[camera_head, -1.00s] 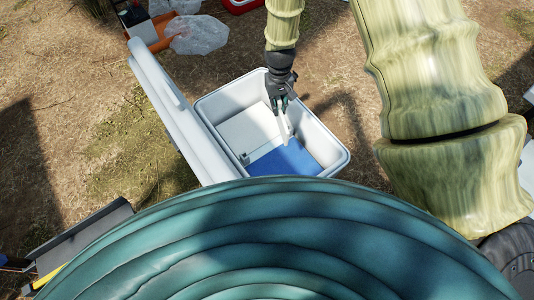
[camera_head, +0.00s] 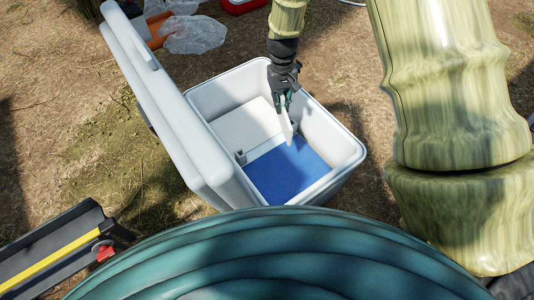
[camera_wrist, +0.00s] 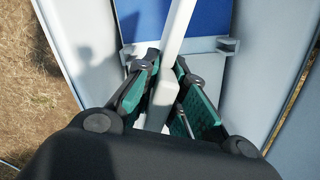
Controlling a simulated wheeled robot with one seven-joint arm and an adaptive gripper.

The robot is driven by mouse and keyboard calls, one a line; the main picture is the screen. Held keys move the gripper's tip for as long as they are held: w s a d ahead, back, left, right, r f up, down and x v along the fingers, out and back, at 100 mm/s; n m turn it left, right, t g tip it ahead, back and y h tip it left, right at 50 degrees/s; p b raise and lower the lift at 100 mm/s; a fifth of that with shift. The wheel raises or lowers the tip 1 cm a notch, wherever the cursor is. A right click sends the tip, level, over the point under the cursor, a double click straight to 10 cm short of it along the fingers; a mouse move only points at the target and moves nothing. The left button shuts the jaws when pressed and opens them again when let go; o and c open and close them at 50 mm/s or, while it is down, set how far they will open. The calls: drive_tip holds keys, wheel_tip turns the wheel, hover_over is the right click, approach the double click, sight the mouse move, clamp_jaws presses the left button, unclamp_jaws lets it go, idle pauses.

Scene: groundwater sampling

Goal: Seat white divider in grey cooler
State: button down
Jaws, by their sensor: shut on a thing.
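The grey cooler (camera_head: 347,157) stands open on the ground, its lid (camera_head: 165,105) raised at the left. Its floor is part white (camera_head: 243,127), part blue (camera_head: 287,172). A small bracket (camera_head: 240,157) sits on the left inner wall; in the wrist view, brackets show left and right (camera_wrist: 228,45). My gripper (camera_head: 285,103) is inside the cooler's opening, shut on the white divider (camera_head: 287,128). The divider appears nearly edge-on and slightly tilted. In the wrist view, the divider (camera_wrist: 178,28) runs across the line between the brackets. Its lower edge's contact with the floor is unclear.
A clear plastic bag (camera_head: 195,35) and a red object (camera_head: 243,5) lie beyond the cooler. A black case with a yellow strip (camera_head: 45,262) is at lower left. Bare ground (camera_head: 330,80) lies right of the cooler.

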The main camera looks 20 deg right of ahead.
drive_tip(key=shift+w+d+f+b, duration=0.1)
drive_tip(key=shift+w+f+b, duration=0.1)
drive_tip(key=shift+f+b, duration=0.75)
drive_tip(key=shift+w+d+f+b, duration=0.15)
drive_tip(key=shift+f+b, duration=0.4)
drive_tip(key=shift+b, duration=0.65)
drive_tip(key=shift+w+d+f+b, duration=0.1)
drive_tip(key=shift+w+f+b, duration=0.1)
drive_tip(key=shift+f+b, duration=0.75)
drive_tip(key=shift+f+b, duration=3)
drive_tip(key=shift+f, duration=1.65)
drive_tip(key=shift+f, duration=0.1)
drive_tip(key=c, duration=1.5)
unclamp_jaws()
drive_tip(key=r+p, duration=0.2)
drive_tip(key=r, duration=0.2)
drive_tip(key=r+p, duration=0.2)
drive_tip(key=r, duration=0.2)
drive_tip(key=w+r+p, duration=0.1)
drive_tip(key=r+p, duration=0.2)
drive_tip(key=r, duration=0.1)
drive_tip(key=shift+r, duration=0.1)
